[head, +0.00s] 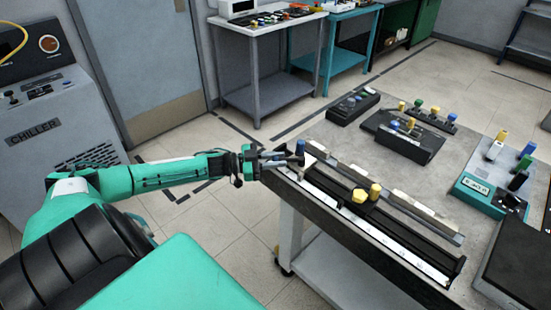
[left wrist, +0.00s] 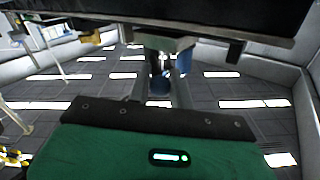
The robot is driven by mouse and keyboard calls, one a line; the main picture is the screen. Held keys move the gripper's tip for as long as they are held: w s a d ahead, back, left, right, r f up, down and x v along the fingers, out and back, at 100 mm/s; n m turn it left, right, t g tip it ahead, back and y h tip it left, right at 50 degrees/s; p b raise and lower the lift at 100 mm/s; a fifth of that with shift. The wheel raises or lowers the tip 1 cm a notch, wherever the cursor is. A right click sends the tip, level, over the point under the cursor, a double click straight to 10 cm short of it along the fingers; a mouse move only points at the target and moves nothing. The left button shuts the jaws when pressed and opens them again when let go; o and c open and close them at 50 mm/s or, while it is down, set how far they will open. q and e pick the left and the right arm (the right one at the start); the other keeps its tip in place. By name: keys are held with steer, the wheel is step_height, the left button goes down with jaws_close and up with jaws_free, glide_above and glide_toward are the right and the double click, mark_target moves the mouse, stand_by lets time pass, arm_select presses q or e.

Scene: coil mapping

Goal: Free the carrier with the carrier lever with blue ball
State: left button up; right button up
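A long black rail fixture (head: 400,237) with a white scale strip runs along the table's near edge. A blue-topped lever (head: 300,147) stands at its far left end, by a small white block (head: 317,149). In the left wrist view a blue rounded part (left wrist: 160,85) shows between the fingers, and another blue part (left wrist: 184,61) is just above. Contact is unclear. My right gripper is out of view.
Black control boxes with coloured knobs (head: 405,138) stand at the table's back. A teal box (head: 488,190) and dark panel (head: 520,265) are at right. A grey bar (head: 440,228) lies behind the rail. The grey table top (head: 470,160) is partly clear.

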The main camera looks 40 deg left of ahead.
arm_select(q)
steer(key=o, duration=0.4)
steer(key=shift+w+r, duration=0.15)
steer(key=shift+w, duration=0.05)
steer(key=shift+c, duration=0.2)
steer(key=shift+o, duration=0.4)
steer(key=shift+d, duration=0.1)
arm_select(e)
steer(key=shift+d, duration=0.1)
arm_select(q)
steer(key=shift+s, duration=0.1)
steer(key=shift+s+a+f, duration=0.2)
steer(key=shift+s+a, duration=0.15)
steer(key=shift+a, duration=0.05)
steer(key=v, duration=1.2)
steer(key=shift+s+a+p, duration=0.15)
steer(key=shift+s+p, duration=0.05)
steer(key=shift+p, duration=0.1)
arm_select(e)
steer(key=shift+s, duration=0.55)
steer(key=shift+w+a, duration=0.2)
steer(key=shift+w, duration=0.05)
